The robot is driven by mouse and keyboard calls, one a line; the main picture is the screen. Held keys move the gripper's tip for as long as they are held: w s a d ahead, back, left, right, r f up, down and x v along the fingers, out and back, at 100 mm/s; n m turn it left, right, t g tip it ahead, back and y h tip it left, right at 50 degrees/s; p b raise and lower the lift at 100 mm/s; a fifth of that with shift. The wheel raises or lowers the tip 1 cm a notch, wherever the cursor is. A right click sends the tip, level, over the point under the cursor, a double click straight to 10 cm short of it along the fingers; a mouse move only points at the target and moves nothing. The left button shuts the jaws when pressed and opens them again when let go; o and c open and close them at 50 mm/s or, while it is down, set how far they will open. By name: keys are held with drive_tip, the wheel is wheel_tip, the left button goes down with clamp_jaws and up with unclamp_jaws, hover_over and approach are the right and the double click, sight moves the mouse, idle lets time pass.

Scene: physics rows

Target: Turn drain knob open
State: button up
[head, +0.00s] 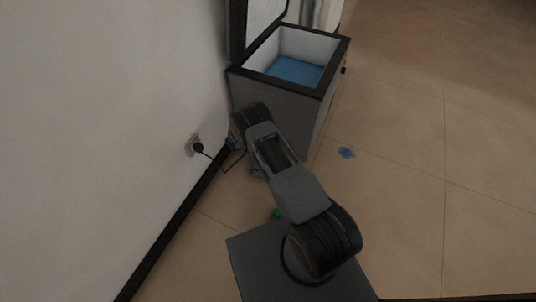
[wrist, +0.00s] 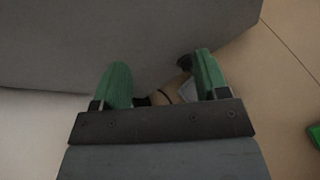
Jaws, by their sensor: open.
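A grey chest freezer (head: 275,101) with a dark rim stands against the wall, its lid raised, with blue at the bottom inside. Its grey side also fills the top of the wrist view (wrist: 130,35). My gripper (wrist: 160,80) has two green fingers, open and apart, close to the freezer's side. A small dark rounded part (wrist: 184,62) shows by the right finger; I cannot tell what it is. My arm hides the gripper in the head view.
A plug (head: 197,147) with a black cord sits in the wall outlet, the cord running towards the freezer. A small green thing (head: 276,213) lies beside my base. The floor on the right is clear.

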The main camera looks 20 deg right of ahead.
wheel_tip(320, 180, down, 20)
drive_tip(key=s+a+n+t+y+b, duration=0.2)
drive_tip(key=n+t+b, duration=0.15)
drive_tip(key=n, duration=0.25)
drive_tip(key=shift+g, duration=0.25)
drive_tip(key=shift+d+r+b+x, duration=0.1)
drive_tip(key=shift+b+x, duration=1.5)
drive_tip(key=shift+x, duration=0.55)
drive_tip(key=shift+d+r+b+x, duration=0.1)
drive_tip(key=shift+r+b+x, duration=0.05)
drive_tip(key=shift+b+x, duration=1.7)
drive_tip(key=shift+d+r+b+x, duration=0.1)
drive_tip(key=shift+b+x, duration=1.25)
drive_tip(key=shift+x, duration=1.05)
drive_tip(key=shift+c, duration=0.3)
drive_tip(key=shift+a, duration=0.1)
drive_tip(key=c, duration=0.9)
drive_tip(key=shift+m+t+p, duration=0.6)
drive_tip(key=shift+m, duration=0.6)
